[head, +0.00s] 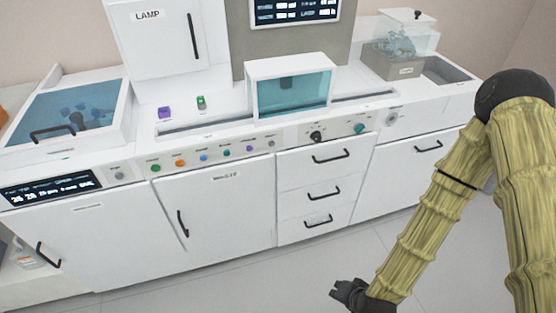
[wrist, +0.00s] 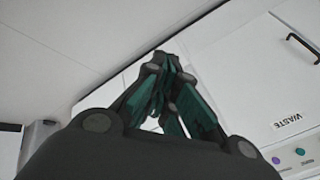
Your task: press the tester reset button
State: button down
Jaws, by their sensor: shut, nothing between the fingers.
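A row of small coloured buttons (head: 203,158) runs along the front panel of the white counter in the head view. A grey button (head: 119,176) sits beside the display at the left, and a round grey one (head: 392,117) is on the right panel. Their labels are too small to read, so I cannot tell which is the tester reset. My gripper (head: 340,291) is low over the floor in front of the drawers, away from the panel. In the wrist view its fingers (wrist: 165,72) are shut and empty.
A door marked WASTE (wrist: 240,75) and a purple button (wrist: 276,160) show in the wrist view. In the head view, drawer handles (head: 323,193) and cabinet handles (head: 183,224) stick out from the fronts. The floor (head: 240,285) before the counter is clear.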

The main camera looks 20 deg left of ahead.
jog(key=w+a+r+m+t+y+b, duration=0.2)
jog(key=w+a+r+t+b, duration=0.15)
jog(key=w+a, duration=0.45)
jog(key=w+a+r+m+t+y+b, duration=0.2)
jog(key=w+a+r+m+t+b, duration=0.15)
jog(key=w+a, duration=0.4)
jog(key=w+a+r+m+t+b, duration=0.2)
jog(key=w+a+r, duration=0.1)
jog(key=r, duration=0.2)
jog(key=w+a+r+m+t+y+b, duration=0.1)
jog(key=w+a+r+t+b, duration=0.1)
jog(key=r, duration=0.4)
jog(key=shift+w+a+r+m, duration=0.25)
jog(key=shift+w+a+m, duration=0.1)
jog(key=shift+w+a, duration=0.55)
jog(key=p, duration=0.1)
send_near(275, 142)
jog(key=x, duration=0.4)
jog(key=shift+w+a, duration=0.2)
jog(key=shift+w, duration=0.15)
jog(key=shift+w+a, duration=0.3)
jog(key=shift+w, duration=0.25)
